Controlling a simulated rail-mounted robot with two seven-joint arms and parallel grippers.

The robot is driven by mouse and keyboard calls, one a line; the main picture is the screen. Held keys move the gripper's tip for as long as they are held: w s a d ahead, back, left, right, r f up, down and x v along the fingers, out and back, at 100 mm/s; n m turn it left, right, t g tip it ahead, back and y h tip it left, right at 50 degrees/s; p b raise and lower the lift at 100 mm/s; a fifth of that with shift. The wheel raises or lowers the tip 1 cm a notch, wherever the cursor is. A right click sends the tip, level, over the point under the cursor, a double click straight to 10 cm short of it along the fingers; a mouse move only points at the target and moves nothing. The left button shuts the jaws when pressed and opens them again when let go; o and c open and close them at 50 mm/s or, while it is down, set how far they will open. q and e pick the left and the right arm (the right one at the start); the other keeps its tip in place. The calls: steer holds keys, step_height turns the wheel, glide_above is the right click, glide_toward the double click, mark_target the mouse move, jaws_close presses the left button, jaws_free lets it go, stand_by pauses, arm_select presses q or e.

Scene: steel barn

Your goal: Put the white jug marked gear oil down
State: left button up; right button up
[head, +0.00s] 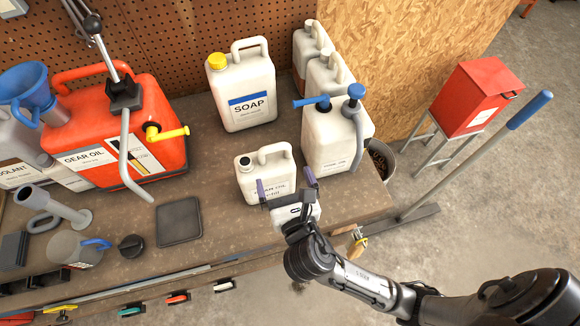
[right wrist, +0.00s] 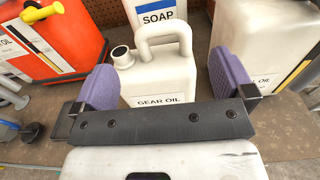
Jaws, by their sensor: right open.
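The white jug marked gear oil (head: 262,166) stands upright on the workbench, near its front right part. It has a dark open spout at the left of its top and a handle to the right. My right gripper (head: 285,190) is open in front of the jug, with its purple fingers on either side of the jug's lower front. In the right wrist view the jug (right wrist: 155,76) stands between the two spread fingers, with gaps visible on both sides. The gripper body hides the jug's base. My left gripper is not in view.
A white soap jug (head: 240,100) stands behind, and a white jug with a blue pump (head: 328,140) stands close on the right. A red can (head: 120,140) is on the left. A dark square pad (head: 180,221) lies on the bench (head: 225,228), with bare surface around it.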

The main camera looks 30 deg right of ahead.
steer(key=shift+s, duration=0.25)
steer(key=s+d+f+m+g+y, duration=0.2)
steer(key=s+f+m+g, duration=0.4)
steer(key=m, duration=0.9)
steer(key=s+d+f+m+g+y, duration=0.3)
steer(key=s+f+m+g, duration=0.4)
steer(key=s+f+m, duration=0.5)
steer(key=d+f+m, duration=0.1)
steer(key=m, duration=0.2)
steer(key=shift+s+d+m, duration=0.2)
steer(key=shift+d+m, duration=0.2)
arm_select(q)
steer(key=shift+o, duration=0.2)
arm_select(e)
steer(key=shift+r, duration=0.1)
stand_by(1.2)
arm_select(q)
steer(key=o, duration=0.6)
